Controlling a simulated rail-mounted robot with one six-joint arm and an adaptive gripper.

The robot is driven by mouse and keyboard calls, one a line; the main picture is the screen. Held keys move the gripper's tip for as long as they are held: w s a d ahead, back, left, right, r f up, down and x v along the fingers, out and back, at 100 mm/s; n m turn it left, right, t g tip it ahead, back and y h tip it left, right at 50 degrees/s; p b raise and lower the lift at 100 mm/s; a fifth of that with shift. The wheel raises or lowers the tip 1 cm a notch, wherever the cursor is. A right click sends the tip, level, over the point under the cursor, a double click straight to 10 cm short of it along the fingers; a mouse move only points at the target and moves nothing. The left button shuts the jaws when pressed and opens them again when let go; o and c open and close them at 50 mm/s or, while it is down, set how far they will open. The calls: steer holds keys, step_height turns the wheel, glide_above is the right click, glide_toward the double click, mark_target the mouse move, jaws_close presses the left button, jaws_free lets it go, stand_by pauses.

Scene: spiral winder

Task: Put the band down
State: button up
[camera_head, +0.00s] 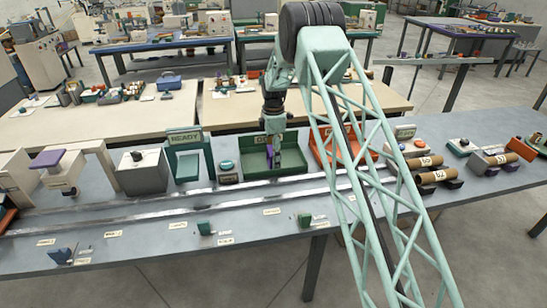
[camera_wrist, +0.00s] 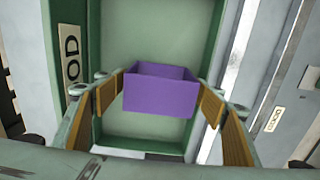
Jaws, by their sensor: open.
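A purple square-sided band (camera_wrist: 160,98) shows in the wrist view, standing between the fingers of my gripper (camera_wrist: 162,82). The fingers are open, with a narrow gap on each side of the band. Below it is the green tray (camera_wrist: 160,28), with a label ending in "OD" on its left rim. In the head view my gripper (camera_head: 272,143) reaches down into the green tray (camera_head: 231,172) at the middle of the bench, and a bit of purple shows at its tip. I cannot tell whether the band's underside touches the tray floor.
An orange tray (camera_head: 322,158) stands right of the green one, partly behind my arm. A teal "READY" stand (camera_head: 186,165) and a small dark button box (camera_head: 228,173) are to the left. Metal rails (camera_head: 200,198) run along the bench in front. Brown rolls (camera_head: 430,177) lie at the right.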

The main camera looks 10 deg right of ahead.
steer(key=shift+r, duration=0.1)
steer(key=shift+r+p, duration=0.4)
steer(key=shift+r, duration=5.65)
